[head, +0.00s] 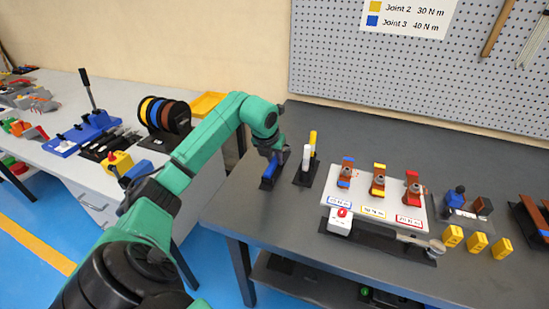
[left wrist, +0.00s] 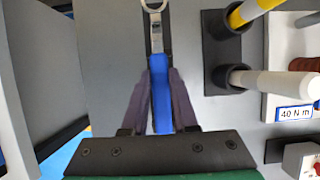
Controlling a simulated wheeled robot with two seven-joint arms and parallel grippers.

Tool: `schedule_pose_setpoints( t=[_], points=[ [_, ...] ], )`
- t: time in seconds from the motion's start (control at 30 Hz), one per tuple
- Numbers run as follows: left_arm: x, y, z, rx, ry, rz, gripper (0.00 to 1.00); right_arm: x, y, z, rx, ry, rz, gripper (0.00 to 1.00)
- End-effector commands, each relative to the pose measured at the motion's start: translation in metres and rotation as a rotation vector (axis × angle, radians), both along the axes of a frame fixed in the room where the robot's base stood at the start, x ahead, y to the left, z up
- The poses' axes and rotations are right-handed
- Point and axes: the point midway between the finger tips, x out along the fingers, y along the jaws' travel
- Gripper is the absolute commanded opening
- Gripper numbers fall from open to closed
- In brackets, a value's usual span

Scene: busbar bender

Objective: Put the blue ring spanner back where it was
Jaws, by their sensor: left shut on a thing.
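My left gripper (head: 270,172) is shut on the blue ring spanner (head: 267,171), over the left end of the dark bench. In the left wrist view the spanner's blue handle (left wrist: 160,95) lies between the two dark fingers (left wrist: 160,100). Its metal shank and ring end point away from the gripper, and the ring is partly cut off at the top edge. I cannot tell whether the spanner touches the bench. Right of it is a black stand (head: 303,178) with a yellow upright handle (head: 313,139) and a white one (head: 306,156). My right gripper is not in view.
A white board (head: 377,205) with bending fixtures stands right of the stand. A white box with a red button (head: 340,221) and yellow blocks (head: 476,243) are near the front. A pegboard (head: 420,75) rises behind. The bench's front left is clear.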

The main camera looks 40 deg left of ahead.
Motion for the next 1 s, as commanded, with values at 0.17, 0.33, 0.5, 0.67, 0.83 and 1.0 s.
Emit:
schedule_pose_setpoints(
  t=[0.17, 0.33, 0.5, 0.67, 0.83, 1.0],
  points=[
    [0.000, 0.000, -0.007, 0.000, -0.001, 0.000, 0.00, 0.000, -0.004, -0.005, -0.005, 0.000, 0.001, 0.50],
    [0.000, 0.000, -0.005, 0.000, 0.000, 0.000, 0.57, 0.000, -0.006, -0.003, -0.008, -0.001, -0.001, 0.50],
    [0.000, 0.000, -0.005, 0.000, 0.000, 0.000, 0.57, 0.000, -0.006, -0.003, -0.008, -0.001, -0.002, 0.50],
    [-0.001, 0.000, 0.006, 0.002, -0.002, 0.000, 0.57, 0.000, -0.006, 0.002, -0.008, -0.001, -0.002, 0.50],
    [-0.017, -0.004, 0.043, 0.005, -0.004, -0.001, 0.57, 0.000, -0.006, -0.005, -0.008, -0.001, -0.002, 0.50],
    [-0.035, -0.011, 0.086, 0.004, -0.005, 0.001, 0.57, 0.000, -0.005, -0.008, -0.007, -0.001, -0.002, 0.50]
  ],
)
